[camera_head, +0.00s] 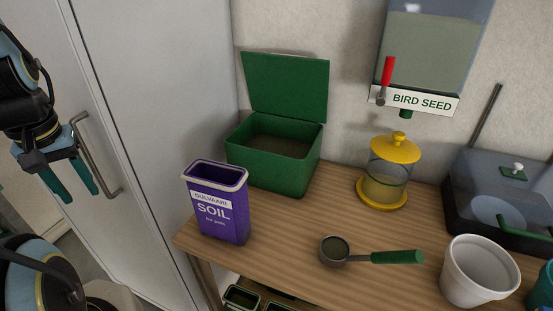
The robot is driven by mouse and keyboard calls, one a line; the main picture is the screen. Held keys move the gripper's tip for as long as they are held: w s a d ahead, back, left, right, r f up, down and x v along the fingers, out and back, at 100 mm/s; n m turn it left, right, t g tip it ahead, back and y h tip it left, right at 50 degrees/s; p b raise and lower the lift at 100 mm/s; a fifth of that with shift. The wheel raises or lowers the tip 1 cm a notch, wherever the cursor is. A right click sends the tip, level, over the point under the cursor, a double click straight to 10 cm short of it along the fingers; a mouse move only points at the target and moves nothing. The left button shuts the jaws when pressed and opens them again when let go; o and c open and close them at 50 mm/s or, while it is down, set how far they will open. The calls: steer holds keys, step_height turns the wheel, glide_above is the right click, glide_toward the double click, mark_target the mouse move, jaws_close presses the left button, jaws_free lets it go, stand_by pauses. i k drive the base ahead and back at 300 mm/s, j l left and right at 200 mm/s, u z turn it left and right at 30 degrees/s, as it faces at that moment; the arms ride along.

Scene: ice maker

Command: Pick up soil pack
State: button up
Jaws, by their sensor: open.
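The soil pack (220,203) is a purple, open-topped pack with a white rim and a "SOIL" label. It stands upright at the left front end of the wooden bench. My gripper (74,196) is at the left of the view, in front of the cabinet door. Its two green fingers point down and are apart, with nothing between them. A clear gap lies between my gripper and the soil pack.
A green box (276,152) with its lid up stands behind the pack. A scoop (370,256), a white pot (480,272), a yellow-lidded jar (388,173) and a dark bin (500,195) stand rightward. A door handle (96,154) is beside my gripper.

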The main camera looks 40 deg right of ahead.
mark_target(219, 191)
steer(key=k+l+u, duration=0.1)
steer(key=u, duration=0.35)
steer(key=k+l+u, duration=0.25)
steer(key=k, duration=0.2)
steer(key=k+l+z, duration=0.1)
steer(key=z, duration=0.15)
steer(key=k+l+z, duration=0.1)
steer(key=z, duration=0.15)
